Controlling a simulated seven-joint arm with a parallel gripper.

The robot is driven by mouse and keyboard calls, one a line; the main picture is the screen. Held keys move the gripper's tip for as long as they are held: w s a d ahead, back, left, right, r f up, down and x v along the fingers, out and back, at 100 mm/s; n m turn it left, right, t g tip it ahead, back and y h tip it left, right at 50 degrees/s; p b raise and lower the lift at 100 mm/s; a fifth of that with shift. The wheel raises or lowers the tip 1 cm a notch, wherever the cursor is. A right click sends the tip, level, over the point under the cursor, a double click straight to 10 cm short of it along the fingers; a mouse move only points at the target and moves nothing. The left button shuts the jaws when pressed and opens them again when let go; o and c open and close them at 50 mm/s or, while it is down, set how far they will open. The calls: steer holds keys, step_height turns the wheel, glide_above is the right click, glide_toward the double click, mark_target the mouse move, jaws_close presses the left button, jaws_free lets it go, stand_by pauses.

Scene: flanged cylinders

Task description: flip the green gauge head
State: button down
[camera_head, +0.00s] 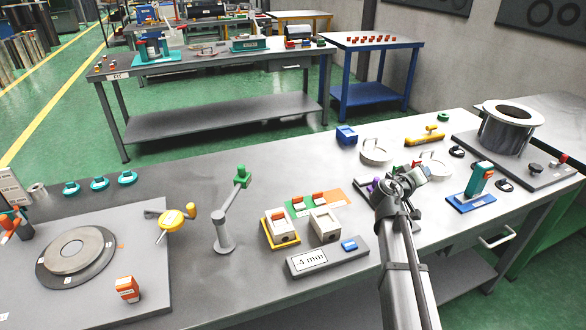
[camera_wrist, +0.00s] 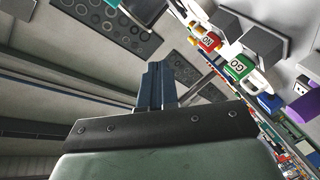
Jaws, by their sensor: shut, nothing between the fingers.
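A green block-shaped head (camera_head: 241,175), which I take to be the green gauge head, sits atop the slanted grey arm of a small stand. The stand's round grey base (camera_head: 223,240) rests on the bench left of centre. My gripper (camera_head: 420,170) is well to the right of it, above the right part of the bench, touching neither. In the wrist view my two dark blue fingers (camera_wrist: 160,82) are together with nothing between them. The green head is not identifiable in the wrist view.
Lidded discs (camera_head: 375,152) and a large flanged cylinder (camera_head: 507,125) are further right.

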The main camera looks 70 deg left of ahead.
steer(key=s+a+r+n+g+y, duration=0.1)
steer(key=s+a+r+n+y, duration=0.2)
steer(key=s+a, duration=0.7)
steer(key=s+a+r+n+g+y, duration=0.1)
steer(key=s+a+r+n+y, duration=0.3)
steer(key=s, duration=1.1)
steer(key=s+a+r+g+y, duration=0.1)
steer(key=s+a+r+y, duration=0.1)
steer(key=s+a+r, duration=0.65)
steer(key=s+d+f+n+h, duration=0.1)
steer(key=s+d+f, duration=0.2)
steer(key=s, duration=0.7)
steer(key=s+d+f+n+t+h, duration=0.1)
steer(key=s+d+f, duration=0.2)
steer(key=s+f, duration=0.3)
steer(key=s+d+f+n+t+h, duration=0.1)
steer(key=s+d+f, duration=0.3)
steer(key=s, duration=1.2)
steer(key=shift+f+n+h, duration=0.3)
steer(key=shift+f+h, duration=0.1)
steer(key=shift+f, duration=0.05)
steer(key=w+d+x, duration=0.1)
steer(key=d+x, duration=0.1)
steer(key=x, duration=1)
steer(key=shift+w, duration=0.65)
